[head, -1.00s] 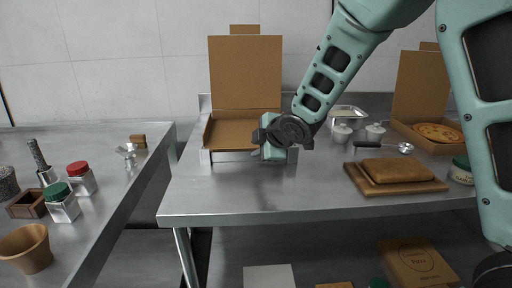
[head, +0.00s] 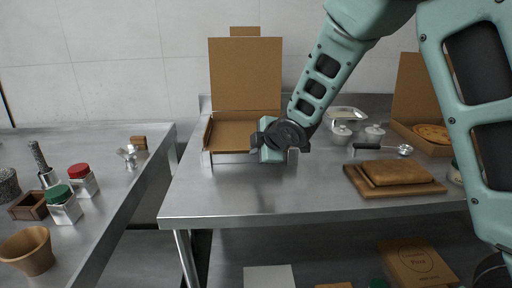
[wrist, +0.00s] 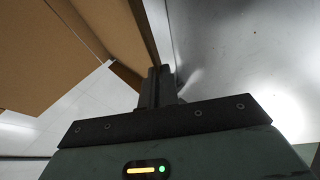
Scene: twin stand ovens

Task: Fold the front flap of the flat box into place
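The flat box (head: 211,134) is brown cardboard and stands open on the metal table, its lid (head: 245,72) upright at the back. In the wrist view the box (wrist: 45,60) fills the upper left. A narrow cardboard strip, which looks like the front flap (wrist: 143,28), runs down to my fingertips. The fingers look close together, with nothing visible between them. Whether they touch the flap is unclear.
A board with a flat brown slab (head: 397,172), a ladle (head: 404,150) and white pots (head: 340,134) are right of the box. Another open box with a pizza (head: 433,133) is farther right. The table (head: 250,195) in front of the box is clear.

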